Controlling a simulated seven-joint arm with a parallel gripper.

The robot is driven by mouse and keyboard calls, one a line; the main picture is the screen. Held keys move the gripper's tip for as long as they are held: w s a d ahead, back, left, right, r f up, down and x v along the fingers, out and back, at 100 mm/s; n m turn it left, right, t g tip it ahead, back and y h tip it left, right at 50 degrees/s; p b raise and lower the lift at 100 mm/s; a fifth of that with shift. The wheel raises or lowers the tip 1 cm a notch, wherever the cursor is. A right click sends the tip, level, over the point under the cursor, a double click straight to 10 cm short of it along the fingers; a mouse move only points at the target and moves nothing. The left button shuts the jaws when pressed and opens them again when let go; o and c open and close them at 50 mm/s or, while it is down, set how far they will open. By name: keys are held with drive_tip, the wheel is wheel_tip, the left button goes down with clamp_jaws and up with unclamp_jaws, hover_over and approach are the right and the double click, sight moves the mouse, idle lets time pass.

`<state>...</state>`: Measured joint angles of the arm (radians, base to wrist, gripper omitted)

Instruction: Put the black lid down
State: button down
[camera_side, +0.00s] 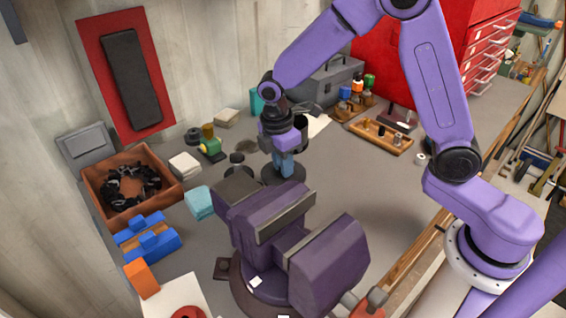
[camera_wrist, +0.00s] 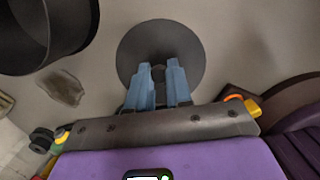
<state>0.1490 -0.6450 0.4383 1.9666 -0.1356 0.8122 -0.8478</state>
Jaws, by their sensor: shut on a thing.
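The black lid is a dark round disc with a small knob; it shows in the side view (camera_side: 272,177) and in the wrist view (camera_wrist: 160,38). My gripper, with blue fingers, is above the lid's centre in the side view (camera_side: 285,167) and the wrist view (camera_wrist: 159,72). It is shut on the lid's knob. The lid looks level and low over the grey bench; I cannot tell whether it touches the bench. A dark open round container (camera_side: 301,136) stands just behind my gripper and shows at the upper left of the wrist view (camera_wrist: 38,58).
A large purple vise (camera_side: 300,240) stands close in front of the lid. A small dark knobbed object (camera_side: 237,164) and a teal block (camera_side: 199,202) lie to the left. A wooden tray (camera_side: 375,138) is at the back right. Grey bench (camera_side: 360,185) right of the lid is clear.

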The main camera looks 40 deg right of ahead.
sight(279, 176)
drive_tip(key=shift+f, duration=0.3)
drive_tip(key=c, duration=1)
unclamp_jaws()
drive_tip(key=shift+c, duration=0.2)
drive_tip(key=shift+r, duration=0.15)
wheel_tip(279, 176, up, 12)
drive_tip(key=a, duration=0.1)
drive_tip(key=shift+a, duration=0.2)
drive_tip(key=s+d+f+m+y, duration=0.1)
drive_tip(key=s+d, duration=0.3)
drive_tip(key=s, duration=0.9)
drive_tip(key=s+d+f+m, duration=0.3)
drive_tip(key=s+d, duration=0.1)
drive_tip(key=s, duration=1)
drive_tip(key=shift+d+y, duration=0.15)
drive_tip(key=shift+y, duration=0.25)
